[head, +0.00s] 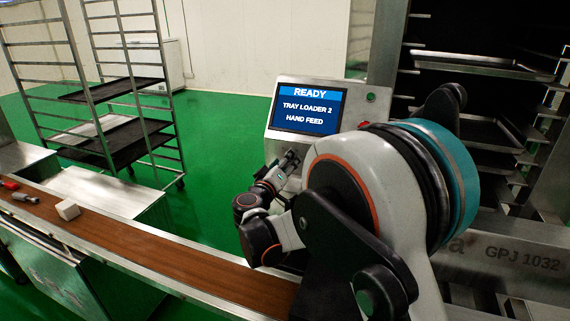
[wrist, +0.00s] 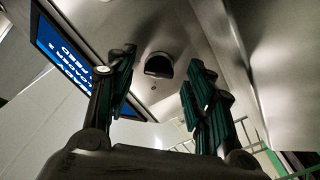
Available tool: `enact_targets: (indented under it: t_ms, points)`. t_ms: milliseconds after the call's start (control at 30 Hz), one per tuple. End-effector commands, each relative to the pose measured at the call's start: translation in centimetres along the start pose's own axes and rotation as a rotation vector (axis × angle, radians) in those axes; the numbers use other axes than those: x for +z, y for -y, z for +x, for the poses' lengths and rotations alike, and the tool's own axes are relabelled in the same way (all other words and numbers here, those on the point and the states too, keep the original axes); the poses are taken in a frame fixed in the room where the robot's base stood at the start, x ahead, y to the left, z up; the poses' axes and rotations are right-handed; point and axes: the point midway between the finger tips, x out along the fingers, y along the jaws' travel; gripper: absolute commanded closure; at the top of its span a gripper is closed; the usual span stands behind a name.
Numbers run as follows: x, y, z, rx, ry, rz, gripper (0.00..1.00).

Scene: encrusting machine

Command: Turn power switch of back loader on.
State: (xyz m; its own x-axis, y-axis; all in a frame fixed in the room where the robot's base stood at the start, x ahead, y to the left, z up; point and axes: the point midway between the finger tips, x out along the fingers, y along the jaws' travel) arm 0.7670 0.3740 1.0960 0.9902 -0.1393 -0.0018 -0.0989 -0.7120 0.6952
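The control panel (head: 355,97) has a lit screen (head: 308,107) reading "READY, TRAY LOADER 2, HAND FEED". My gripper (head: 287,162) is at the lower left of this panel, below the screen. In the wrist view, my gripper (wrist: 158,82) is open, with its two dark green-padded fingers apart. A dark round knob (wrist: 159,65), apparently the power switch, shows between the fingertips on the metal panel face. The fingers look empty, and I cannot tell whether they touch the knob. The knob is not distinguishable in the head view, and its setting is unclear.
A green button (head: 370,97) and a partly hidden red button (head: 363,125) are on the panel's right side. A brown conveyor belt (head: 150,245) runs along the front, carrying a pale block (head: 67,210). Tray racks (head: 110,145) stand at left; a tray machine (head: 480,65) is at right.

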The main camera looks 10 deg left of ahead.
Motion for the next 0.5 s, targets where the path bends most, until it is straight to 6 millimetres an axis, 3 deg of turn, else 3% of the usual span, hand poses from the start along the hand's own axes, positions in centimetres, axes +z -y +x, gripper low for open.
enact_targets:
  t_ms: [267,500]
  points:
    - [-0.1,0.0,-0.2,0.000,-0.002,-0.001,0.52]
    - [-0.2,0.1,-3.6,-0.002,-0.003,-0.002,0.52]
